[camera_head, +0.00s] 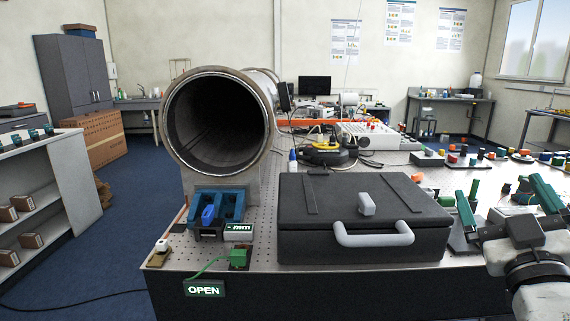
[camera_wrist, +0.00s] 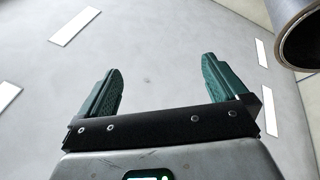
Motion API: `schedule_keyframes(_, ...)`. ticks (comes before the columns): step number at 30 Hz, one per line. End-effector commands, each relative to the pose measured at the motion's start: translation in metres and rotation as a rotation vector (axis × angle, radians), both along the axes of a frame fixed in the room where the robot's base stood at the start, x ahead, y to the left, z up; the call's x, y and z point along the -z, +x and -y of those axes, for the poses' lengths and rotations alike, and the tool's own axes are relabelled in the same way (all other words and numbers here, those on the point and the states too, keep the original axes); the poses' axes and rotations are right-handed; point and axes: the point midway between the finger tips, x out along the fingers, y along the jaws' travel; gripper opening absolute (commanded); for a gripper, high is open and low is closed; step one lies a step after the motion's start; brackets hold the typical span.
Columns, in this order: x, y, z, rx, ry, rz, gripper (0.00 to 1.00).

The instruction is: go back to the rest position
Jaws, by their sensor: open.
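My gripper (camera_head: 507,198) is at the right edge of the head view, raised in front of the right part of the test table (camera_head: 370,290). Its two teal fingers stand apart and point upward. The wrist view also shows my gripper (camera_wrist: 162,70), with nothing between the fingers. Behind them is the pale ceiling (camera_wrist: 165,35) with white light panels. The end of the large pipe (camera_wrist: 300,40) shows at the upper right of the wrist view, apart from the fingers. My wrist hides part of the table's right side.
The large open pipe (camera_head: 265,105) stands at the table's left. A closed black case (camera_head: 325,225) with a grey handle lies at the front middle. Several small coloured parts are spread at the right. A green OPEN sign (camera_head: 204,289) is on the front edge. A shelf (camera_head: 60,185) stands at the left.

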Motion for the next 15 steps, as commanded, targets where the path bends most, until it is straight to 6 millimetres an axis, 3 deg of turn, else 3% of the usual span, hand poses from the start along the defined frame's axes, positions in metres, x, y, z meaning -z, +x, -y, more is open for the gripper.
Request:
schedule_keyframes(3,0.062,0.001,0.002,-0.001,0.109,-0.183,1.00)
schedule_keyframes(8,0.144,-0.011,0.000,0.000,0.238,-0.419,1.00)
schedule_keyframes(15,0.256,-0.058,-0.013,0.016,0.398,-0.772,1.00)
